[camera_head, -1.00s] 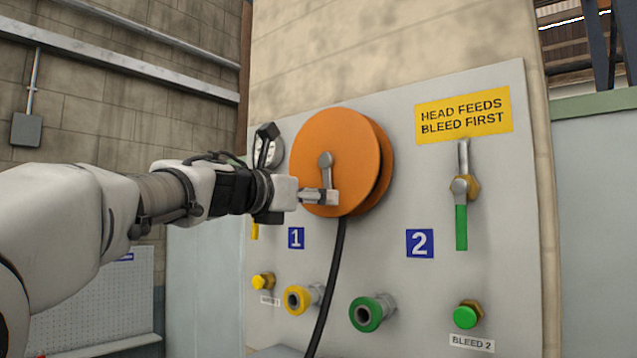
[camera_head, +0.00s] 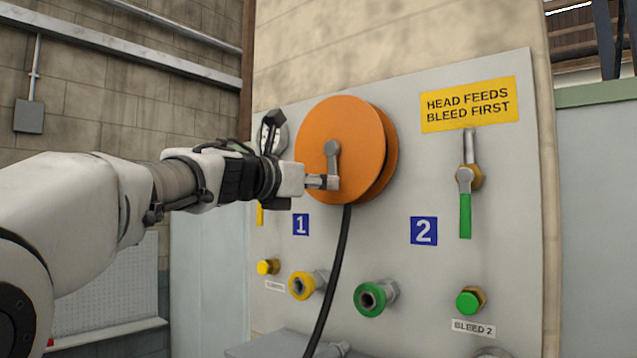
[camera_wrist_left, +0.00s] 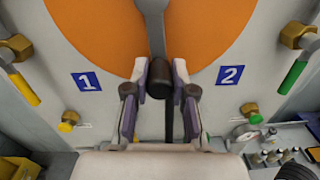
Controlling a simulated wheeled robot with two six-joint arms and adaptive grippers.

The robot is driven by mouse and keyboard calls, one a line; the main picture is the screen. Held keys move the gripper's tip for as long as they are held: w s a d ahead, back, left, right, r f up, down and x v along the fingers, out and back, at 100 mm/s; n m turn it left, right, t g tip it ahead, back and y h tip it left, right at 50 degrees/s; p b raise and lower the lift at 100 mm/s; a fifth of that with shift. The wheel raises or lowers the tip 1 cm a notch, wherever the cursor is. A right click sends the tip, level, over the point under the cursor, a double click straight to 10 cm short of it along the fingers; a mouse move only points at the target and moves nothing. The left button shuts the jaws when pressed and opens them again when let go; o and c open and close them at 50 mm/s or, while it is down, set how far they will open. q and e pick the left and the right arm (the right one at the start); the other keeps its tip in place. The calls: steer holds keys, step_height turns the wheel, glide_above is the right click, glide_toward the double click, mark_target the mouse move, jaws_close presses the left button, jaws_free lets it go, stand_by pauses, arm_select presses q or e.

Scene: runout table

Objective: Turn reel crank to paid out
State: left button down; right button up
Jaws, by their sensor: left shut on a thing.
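The orange reel (camera_head: 352,125) is mounted on the grey panel, with a black hose (camera_head: 337,270) hanging from it. Its grey crank arm (camera_head: 332,160) points down from the hub. My left gripper (camera_head: 325,182) is at the crank's lower end, in front of the reel's lower face. In the left wrist view the gripper (camera_wrist_left: 160,82) is shut around the dark crank handle (camera_wrist_left: 158,75), one finger on each side. The crank arm (camera_wrist_left: 150,15) runs up from the handle there. My right gripper is not in view.
The panel (camera_head: 440,280) carries a yellow coupling (camera_head: 303,285), a green coupling (camera_head: 373,298), a green-handled valve (camera_head: 465,210) and bleed knobs (camera_head: 468,301) around the reel. A grey ledge (camera_head: 265,346) lies below.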

arm_select(q)
steer(key=shift+s+d+n, duration=0.15)
steer(key=shift+d+n, duration=0.05)
steer(key=shift+n, duration=0.1)
steer(key=shift+s+d+r+n, duration=0.1)
steer(key=shift+s+d+n, duration=0.15)
steer(key=shift+n, duration=0.3)
steer(key=shift+s+d+r+n, duration=0.15)
steer(key=shift+d+n, duration=0.15)
steer(key=shift+n, duration=0.25)
steer(key=shift+s+d+r+n, duration=0.3)
steer(key=shift+d+n, duration=0.1)
steer(key=shift+n, duration=0.65)
steer(key=shift+s+d+r+n, duration=0.15)
steer(key=shift+s+d+n, duration=0.15)
steer(key=shift+n, duration=0.75)
steer(key=c, duration=0.9)
jaws_free()
steer(key=shift+d, duration=0.1)
steer(key=shift+c, duration=0.2)
steer(key=shift+w+d, duration=0.15)
steer(key=shift+w, duration=0.05)
